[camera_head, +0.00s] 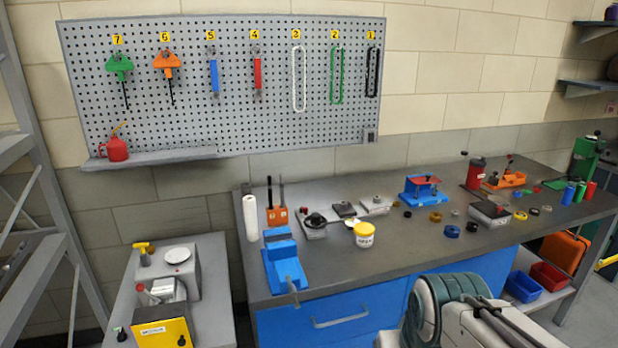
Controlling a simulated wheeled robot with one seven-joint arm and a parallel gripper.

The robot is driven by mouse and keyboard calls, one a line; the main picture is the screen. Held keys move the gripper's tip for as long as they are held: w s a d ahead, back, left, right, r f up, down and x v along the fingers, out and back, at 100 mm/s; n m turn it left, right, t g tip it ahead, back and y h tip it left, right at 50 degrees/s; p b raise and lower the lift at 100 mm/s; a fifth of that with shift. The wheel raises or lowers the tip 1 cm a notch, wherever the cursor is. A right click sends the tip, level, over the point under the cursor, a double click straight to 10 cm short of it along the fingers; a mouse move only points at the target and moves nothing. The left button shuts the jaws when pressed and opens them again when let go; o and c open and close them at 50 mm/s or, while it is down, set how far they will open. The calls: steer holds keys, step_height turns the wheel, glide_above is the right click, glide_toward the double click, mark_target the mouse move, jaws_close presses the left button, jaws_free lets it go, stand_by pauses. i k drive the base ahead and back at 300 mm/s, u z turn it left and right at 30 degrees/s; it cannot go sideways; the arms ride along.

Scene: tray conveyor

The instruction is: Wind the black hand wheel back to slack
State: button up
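A black round wheel-like part (315,220) sits on a small grey block on the workbench, left of the middle. It looks like the hand wheel, but its handle and marks are too small to make out. A small black knob (121,333) also shows at the near left of the low grey table. My arm's teal and pale links reach in at the bottom right, in front of the blue cabinet. My gripper is outside the picture, so its place relative to the wheel cannot be seen.
The workbench (390,262) holds a blue vise (283,262), a white tub with a yellow lid (364,236), a white roll (250,218) and a blue fixture (423,190). Small rings and blocks lie to the right. The front middle of the bench top is clear.

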mark_target(315, 218)
steer(key=z, duration=0.25)
steer(key=i, duration=1.35)
steer(key=u, duration=0.8)
